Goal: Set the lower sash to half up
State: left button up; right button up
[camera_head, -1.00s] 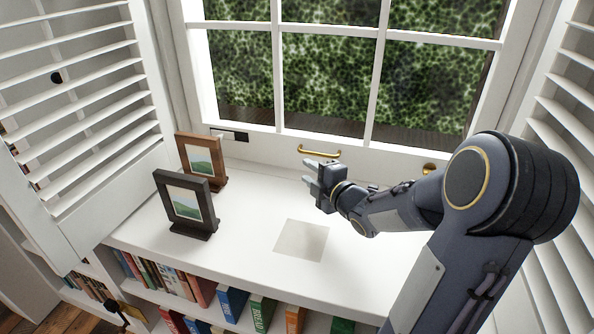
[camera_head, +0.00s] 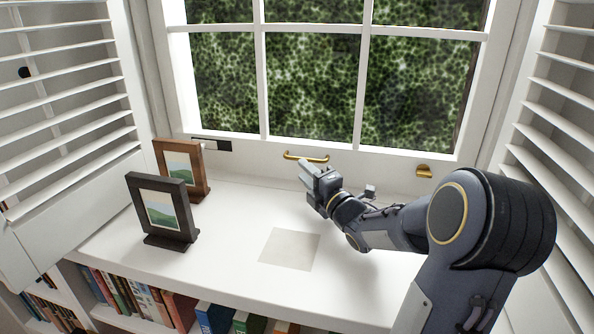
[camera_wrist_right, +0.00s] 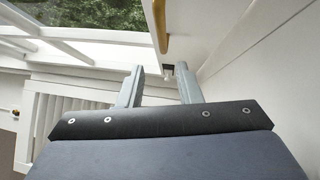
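The lower sash (camera_head: 385,160) is a white window frame with several panes, and its bottom rail sits down near the sill. A brass handle (camera_head: 305,156) is fixed to the middle of that rail. My right gripper (camera_head: 304,170) is just below and in front of the handle. In the right wrist view its two fingers (camera_wrist_right: 156,70) are apart with nothing between them, and the brass handle (camera_wrist_right: 160,25) is beyond the tips. Whether a fingertip touches the handle cannot be told. My left gripper is in neither view.
Two picture frames, brown (camera_head: 182,160) and black (camera_head: 161,210), stand on the white shelf top (camera_head: 225,225) at left. A pale square (camera_head: 290,249) lies on it. A brass fitting (camera_head: 424,171) is on the rail at right. Louvred shutters (camera_head: 65,110) flank both sides. Books fill shelves below.

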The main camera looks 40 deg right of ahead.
aim_at(289, 157)
jog(key=shift+w+d+r, duration=0.15)
jog(key=shift+w, duration=0.95)
jog(key=shift+w+d+r, duration=0.1)
jog(key=shift+w+r, duration=0.05)
jog(key=shift+w, duration=0.9)
jog(key=c, duration=0.6)
grip_shut()
jog(key=shift+r, duration=0.1)
